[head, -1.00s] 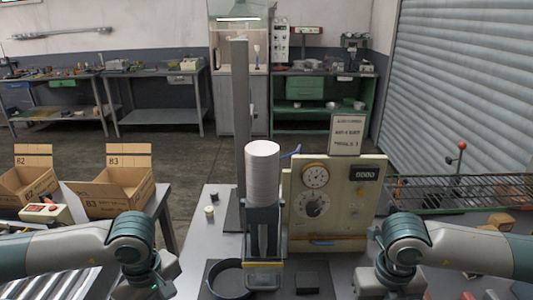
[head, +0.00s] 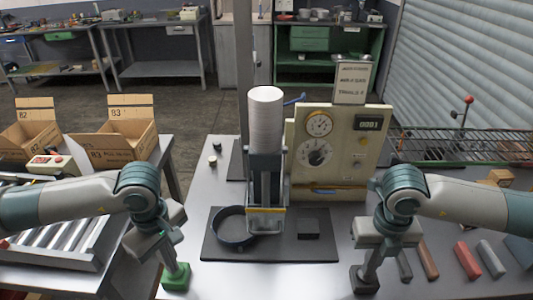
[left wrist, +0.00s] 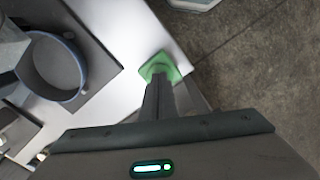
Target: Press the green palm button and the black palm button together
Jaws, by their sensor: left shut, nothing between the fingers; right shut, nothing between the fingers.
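The green palm button (head: 176,279) is at the front left of the grey table. My left gripper (head: 170,262) is shut and points down onto it, its tip seemingly touching the top. In the left wrist view the shut fingers (left wrist: 159,86) reach over the green button (left wrist: 160,65), hiding part of it. The black palm button (head: 364,281) is at the front right. My right gripper (head: 369,264) is shut and points down onto it, its tip seemingly at the top. How far either button is pushed in, I cannot tell.
Between my arms stand a press-like fixture with a white cylinder (head: 265,110), a black mat (head: 290,250) with a dark ring (head: 234,240), and a cream control panel (head: 346,165) with dials. Coloured bars (head: 467,260) lie at the right; cardboard boxes (head: 118,140) stand at the left.

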